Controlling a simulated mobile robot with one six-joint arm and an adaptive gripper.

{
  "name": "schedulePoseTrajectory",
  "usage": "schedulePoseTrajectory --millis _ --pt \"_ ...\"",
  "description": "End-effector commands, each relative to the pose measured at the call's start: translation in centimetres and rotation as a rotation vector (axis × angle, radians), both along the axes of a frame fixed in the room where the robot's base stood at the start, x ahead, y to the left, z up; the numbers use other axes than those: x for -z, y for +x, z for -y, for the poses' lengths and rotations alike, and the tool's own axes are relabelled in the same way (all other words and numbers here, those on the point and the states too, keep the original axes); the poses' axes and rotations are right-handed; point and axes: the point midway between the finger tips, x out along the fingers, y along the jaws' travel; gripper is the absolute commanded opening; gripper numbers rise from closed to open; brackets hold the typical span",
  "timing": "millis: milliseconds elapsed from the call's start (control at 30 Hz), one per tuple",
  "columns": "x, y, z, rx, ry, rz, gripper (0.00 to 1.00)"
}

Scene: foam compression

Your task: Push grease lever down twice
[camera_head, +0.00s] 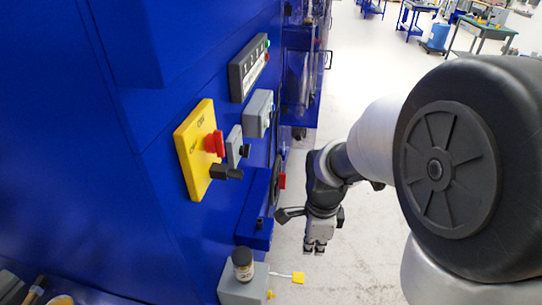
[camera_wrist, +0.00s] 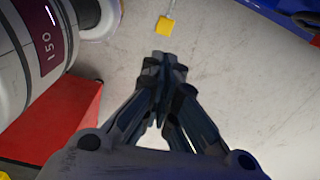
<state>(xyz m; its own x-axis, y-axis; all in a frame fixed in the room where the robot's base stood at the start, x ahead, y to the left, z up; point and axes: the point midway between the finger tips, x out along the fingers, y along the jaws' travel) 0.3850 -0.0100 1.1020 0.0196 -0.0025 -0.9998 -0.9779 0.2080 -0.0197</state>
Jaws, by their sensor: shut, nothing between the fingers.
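The grease lever (camera_head: 283,275) is a thin pale rod with a yellow tip, sticking out to the right from a grey box (camera_head: 236,288) at the bottom of the head view. A dark-capped jar (camera_head: 242,264) stands on the box. My gripper (camera_head: 316,247) is shut and empty, pointing down, a little above and right of the lever tip in the picture. In the wrist view my closed fingers (camera_wrist: 163,62) point toward the yellow lever tip (camera_wrist: 165,26), with floor showing between. I see no contact with the lever.
The blue machine (camera_head: 130,150) fills the left, with a yellow switch plate (camera_head: 197,140) and red knob. The wrist view shows a grey drum (camera_wrist: 28,50) and a red block (camera_wrist: 60,120) at left.

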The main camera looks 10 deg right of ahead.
Motion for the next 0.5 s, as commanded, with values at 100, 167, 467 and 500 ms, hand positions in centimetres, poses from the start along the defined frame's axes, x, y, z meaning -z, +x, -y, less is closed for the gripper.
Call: schedulePoseTrajectory --millis 100,167,467,500 --pt "1.01 0.36 0.08 0.079 0.001 -0.017 0.00" --pt "1.24 0.45 0.08 0.098 0.001 -0.020 0.00" --pt "1.32 0.47 0.08 0.107 0.002 -0.021 0.00" --pt "1.36 0.46 0.08 0.106 0.002 -0.021 0.00"
